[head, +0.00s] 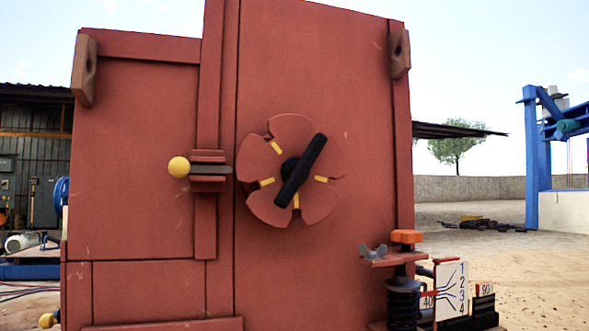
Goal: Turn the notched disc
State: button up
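The notched disc (318,203) is a dull red, lobed plate on the front of the red crusher housing (340,260). Yellow marks show at several of its notches. A black bar handle (302,170) crosses its middle and slants from upper right to lower left. Just left of the disc, a plunger with a yellow ball knob (179,167) passes through a red bracket (208,179). Its grey tip (228,170) points at the disc's left edge; I cannot tell whether it sits in a notch. My gripper is not in view.
At the lower right, an orange block (406,236), a grey wing nut (374,252) and a dark spring (403,305) stand beside a numbered plate (451,289). Another yellow knob (47,320) shows at lower left. The space before the disc looks clear.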

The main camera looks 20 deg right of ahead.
aim_at(292, 171)
jog(key=z, duration=1.95)
jog(key=k, duration=0.65)
jog(key=u, duration=1.35)
